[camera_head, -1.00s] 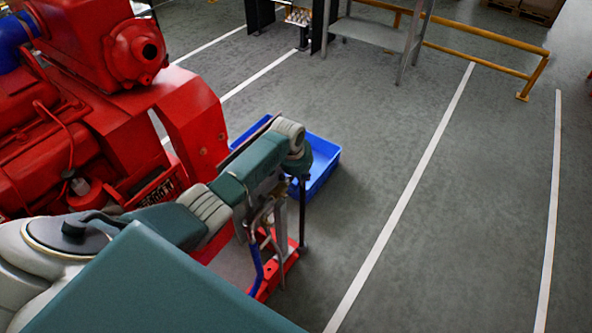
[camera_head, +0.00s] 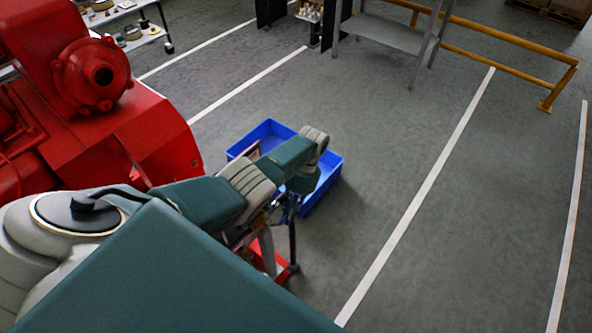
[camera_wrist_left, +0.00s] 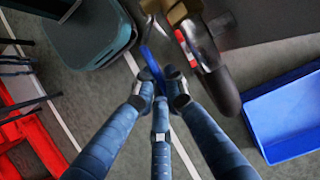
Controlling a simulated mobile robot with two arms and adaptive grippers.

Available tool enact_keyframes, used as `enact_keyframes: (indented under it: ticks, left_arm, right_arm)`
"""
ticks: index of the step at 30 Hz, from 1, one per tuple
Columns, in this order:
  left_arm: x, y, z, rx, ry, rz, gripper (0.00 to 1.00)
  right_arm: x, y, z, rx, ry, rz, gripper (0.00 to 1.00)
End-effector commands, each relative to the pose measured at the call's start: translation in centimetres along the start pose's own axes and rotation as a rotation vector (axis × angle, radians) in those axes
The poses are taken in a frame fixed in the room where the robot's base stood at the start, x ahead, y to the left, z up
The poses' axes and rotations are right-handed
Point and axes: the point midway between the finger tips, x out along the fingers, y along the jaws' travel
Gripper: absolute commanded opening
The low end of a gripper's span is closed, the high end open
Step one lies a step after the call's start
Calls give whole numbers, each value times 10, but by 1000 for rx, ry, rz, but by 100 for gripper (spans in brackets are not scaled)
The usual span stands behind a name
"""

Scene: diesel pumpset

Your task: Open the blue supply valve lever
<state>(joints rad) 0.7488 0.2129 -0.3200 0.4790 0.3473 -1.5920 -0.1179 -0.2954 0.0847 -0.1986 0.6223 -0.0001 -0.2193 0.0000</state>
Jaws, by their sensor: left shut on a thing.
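The blue valve lever (camera_wrist_left: 152,66) shows in the left wrist view as a narrow blue bar running up toward brass fittings (camera_wrist_left: 180,12). My left gripper (camera_wrist_left: 162,98) has its blue-grey fingers closed around the lower end of this lever. In the head view the left arm reaches across from the left, and its wrist hides most of the gripper and the valve. My right gripper is in neither view.
A dark pipe (camera_wrist_left: 218,78) runs close beside the fingers. A blue tray (camera_head: 330,177) stands on the floor beyond my left wrist. The red pumpset (camera_head: 130,125) fills the left side. Open floor (camera_head: 450,220) lies to the right.

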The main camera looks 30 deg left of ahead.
Motion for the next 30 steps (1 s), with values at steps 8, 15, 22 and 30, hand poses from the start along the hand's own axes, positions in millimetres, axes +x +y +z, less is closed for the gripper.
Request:
enact_keyframes:
  ticks: [8,15,22,30]
  left_arm:
    - [6,2,4,3,-12,2,0]
    - [7,3,4,3,-14,3,0]
    - [6,2,4,2,-15,2,31]
    - [-1,1,4,1,-14,2,31]
  right_arm:
    - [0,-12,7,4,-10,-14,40]
    - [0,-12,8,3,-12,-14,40]
    - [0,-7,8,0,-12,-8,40]
    - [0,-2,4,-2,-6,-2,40]
